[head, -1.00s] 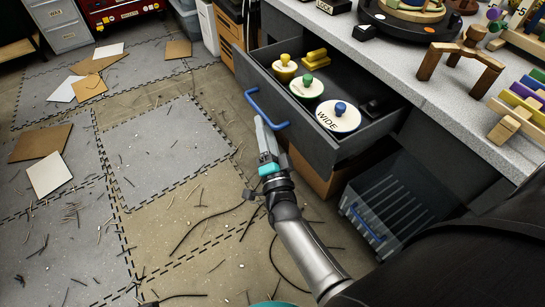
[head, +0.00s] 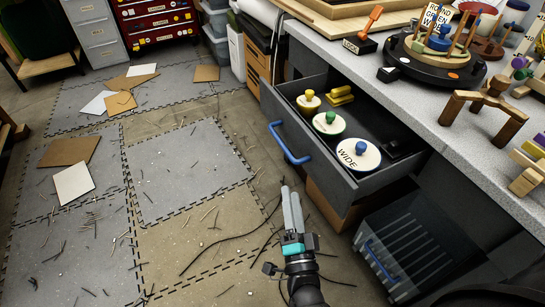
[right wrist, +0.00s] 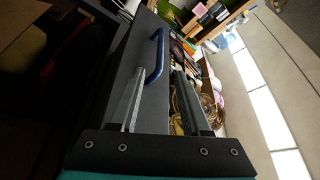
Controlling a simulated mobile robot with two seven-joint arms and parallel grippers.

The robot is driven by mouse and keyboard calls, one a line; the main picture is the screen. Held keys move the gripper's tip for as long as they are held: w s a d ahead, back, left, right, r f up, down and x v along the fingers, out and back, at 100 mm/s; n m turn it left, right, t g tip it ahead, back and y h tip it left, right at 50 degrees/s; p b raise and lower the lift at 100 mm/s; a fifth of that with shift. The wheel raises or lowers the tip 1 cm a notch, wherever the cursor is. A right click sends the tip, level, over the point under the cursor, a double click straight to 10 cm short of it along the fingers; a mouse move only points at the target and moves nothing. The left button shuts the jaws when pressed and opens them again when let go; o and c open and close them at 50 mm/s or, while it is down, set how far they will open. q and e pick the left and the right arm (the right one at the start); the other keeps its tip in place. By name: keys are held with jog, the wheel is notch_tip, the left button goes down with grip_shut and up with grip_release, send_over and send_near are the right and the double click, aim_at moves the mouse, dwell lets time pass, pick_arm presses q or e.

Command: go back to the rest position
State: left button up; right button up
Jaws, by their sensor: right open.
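My right gripper (head: 291,208) is in the lower middle of the head view, below and apart from the blue handle (head: 289,145) of the open drawer (head: 310,150). Its two grey fingers are apart with nothing between them. In the right wrist view the fingers (right wrist: 160,100) stand apart, and the drawer's blue handle (right wrist: 157,50) shows beyond them. The drawer holds a yellow-knobbed lid (head: 308,102), a green-knobbed lid (head: 329,122), a blue-knobbed lid marked WIDE (head: 358,153) and yellow blocks (head: 340,96). My left gripper is not in view.
The grey worktop (head: 450,125) above the drawer carries a black turntable (head: 440,66) and a wooden stand (head: 484,108). A clear bin (head: 405,255) stands below. Cane scraps and boards (head: 73,184) lie on the floor mats, with free room left of my arm.

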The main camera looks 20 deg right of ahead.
jog(key=s+a+f+n+g+y+p, duration=0.25)
jog(key=s+f+n+g, duration=0.2)
jog(key=f, duration=0.45)
jog(key=s+a+f+n+g+y+p, duration=0.1)
jog(key=s+f+n+g+y+p, duration=0.2)
jog(key=f+n, duration=0.5)
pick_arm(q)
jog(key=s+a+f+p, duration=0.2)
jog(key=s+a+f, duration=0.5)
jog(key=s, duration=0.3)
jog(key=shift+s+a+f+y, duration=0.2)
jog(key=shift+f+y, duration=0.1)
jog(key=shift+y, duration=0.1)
pick_arm(e)
jog(key=s+d+f+n+g, duration=0.2)
jog(key=s+d+f+g, duration=0.2)
jog(key=s, duration=0.5)
jog(key=s+d+f+n+g, duration=0.2)
jog(key=s+d+f+g, duration=0.2)
jog(key=s, duration=0.6)
notch_tip(320, 180, down, 3)
jog(key=shift+s+d+r+n+g+h, duration=0.15)
jog(key=shift+s+n+g+h, duration=0.25)
jog(key=shift+g, duration=0.65)
jog(key=shift+w, duration=0.15)
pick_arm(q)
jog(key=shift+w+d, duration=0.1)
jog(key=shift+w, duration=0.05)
